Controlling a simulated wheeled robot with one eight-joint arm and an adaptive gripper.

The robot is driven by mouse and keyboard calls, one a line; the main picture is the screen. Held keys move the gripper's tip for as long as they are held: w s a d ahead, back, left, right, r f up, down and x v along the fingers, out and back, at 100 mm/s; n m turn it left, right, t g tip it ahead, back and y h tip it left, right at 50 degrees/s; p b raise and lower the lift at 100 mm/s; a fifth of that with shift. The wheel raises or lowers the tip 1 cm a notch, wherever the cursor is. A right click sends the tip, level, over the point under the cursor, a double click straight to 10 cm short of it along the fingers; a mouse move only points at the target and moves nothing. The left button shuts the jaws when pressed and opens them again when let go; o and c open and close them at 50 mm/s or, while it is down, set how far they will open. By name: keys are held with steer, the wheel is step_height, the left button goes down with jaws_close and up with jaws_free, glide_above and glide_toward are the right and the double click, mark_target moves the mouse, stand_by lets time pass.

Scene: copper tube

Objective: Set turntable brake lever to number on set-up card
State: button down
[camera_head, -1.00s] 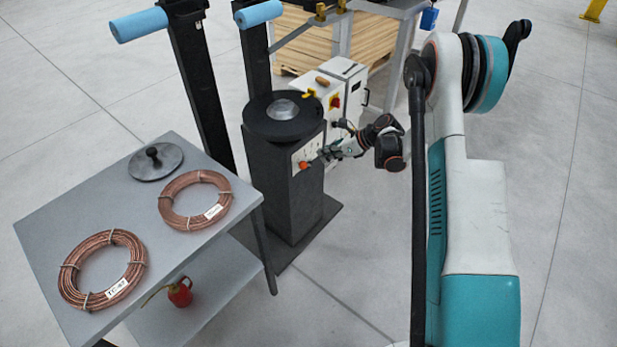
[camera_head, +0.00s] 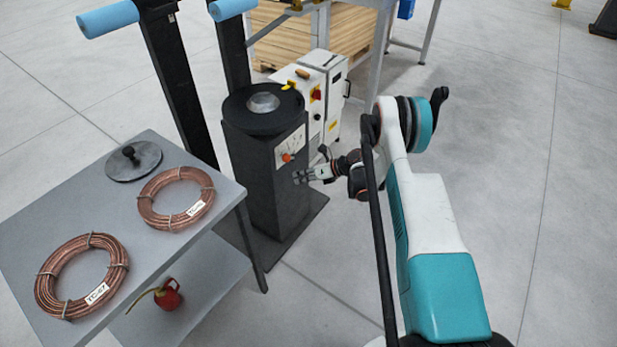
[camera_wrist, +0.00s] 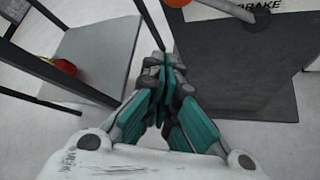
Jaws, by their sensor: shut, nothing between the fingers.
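The brake lever has an orange knob (camera_head: 287,158) and sits on a white dial plate (camera_head: 291,146) on the side of the dark turntable pedestal (camera_head: 262,200). In the wrist view the orange knob (camera_wrist: 177,2), a grey lever rod (camera_wrist: 232,9) and part of the word BRAKE show at the top edge. My gripper (camera_head: 299,178) is shut and empty, just below and right of the knob and apart from it. It also shows in the wrist view (camera_wrist: 163,70), its fingers together. The dial's numbers are too small to read. I cannot make out a set-up card.
A grey table (camera_head: 115,215) at left holds two copper coils and a black-knobbed disc (camera_head: 133,162). A red can (camera_head: 168,294) is on its lower shelf. A white control box (camera_head: 310,95) stands behind the pedestal. Floor at right is clear.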

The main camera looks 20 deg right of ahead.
steer(key=shift+w+a+r+b, duration=0.3)
steer(key=shift+w+b, duration=0.1)
steer(key=shift+w, duration=0.25)
steer(key=shift+w+a+r+b, duration=0.15)
steer(key=shift+w+a+b, duration=0.25)
steer(key=shift+w, duration=0.3)
steer(key=shift+w+a+r+b, duration=0.25)
steer(key=shift+w+b, duration=0.15)
steer(key=shift+w, duration=0.25)
steer(key=shift+r, duration=0.1)
